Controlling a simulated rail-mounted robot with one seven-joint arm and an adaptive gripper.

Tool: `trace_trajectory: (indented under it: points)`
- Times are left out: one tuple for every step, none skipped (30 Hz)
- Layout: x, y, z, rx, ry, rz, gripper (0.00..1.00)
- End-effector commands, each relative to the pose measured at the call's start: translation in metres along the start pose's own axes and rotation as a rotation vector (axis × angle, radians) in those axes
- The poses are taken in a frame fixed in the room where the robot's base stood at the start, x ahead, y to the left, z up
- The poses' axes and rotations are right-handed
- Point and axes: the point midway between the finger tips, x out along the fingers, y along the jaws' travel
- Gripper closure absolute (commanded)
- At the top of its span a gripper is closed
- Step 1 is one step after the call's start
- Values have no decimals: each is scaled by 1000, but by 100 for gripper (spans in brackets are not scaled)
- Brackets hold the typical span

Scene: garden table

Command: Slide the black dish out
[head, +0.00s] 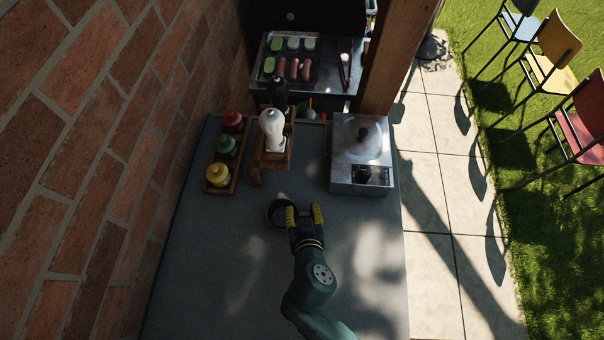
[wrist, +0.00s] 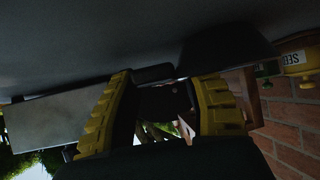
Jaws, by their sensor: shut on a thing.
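The black dish (head: 270,215) is a small round dark bowl on the grey table, in front of the wooden rack. In the wrist view its dark side (wrist: 228,48) shows beyond the fingers, with a short dark part (wrist: 153,73) beside it, between the fingers. My gripper (head: 304,214) has yellow-padded fingers and is at the dish's right side in the head view. It is shut on the dish; the exact contact is too dark to see. In the wrist view my gripper (wrist: 160,95) has one finger on each side.
The wooden rack (head: 255,176) with a white mill (head: 271,130) and a dark mill stands behind the dish. A tray of sauce bottles (head: 219,172) is at left, against the brick wall. A metal appliance (head: 361,158) stands at right. The front table (head: 215,285) is clear.

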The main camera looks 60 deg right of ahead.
Motion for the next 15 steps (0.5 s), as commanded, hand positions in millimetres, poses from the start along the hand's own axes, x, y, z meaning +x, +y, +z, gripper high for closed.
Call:
trace_trajectory:
  points:
    - [2,2,8,-7,-15,6,48]
    - [2,2,8,-7,-15,5,42]
    - [2,2,7,-7,-14,5,34]
    - [2,2,7,-6,-14,5,29]
    - [2,2,7,-6,-13,4,27]
    - [2,2,6,-5,-12,4,27]
    - [1,2,6,-5,-12,4,27]
    - [1,2,6,-5,-11,3,27]
    - [1,1,5,-5,-11,3,27]
    - [1,1,5,-4,-10,3,27]
    - [1,1,5,-4,-9,3,27]
    - [0,1,4,-4,-9,2,27]
    - [-2,1,4,-4,-8,1,27]
    - [-4,1,4,-5,-8,1,27]
    - [-9,1,4,-5,-8,1,27]
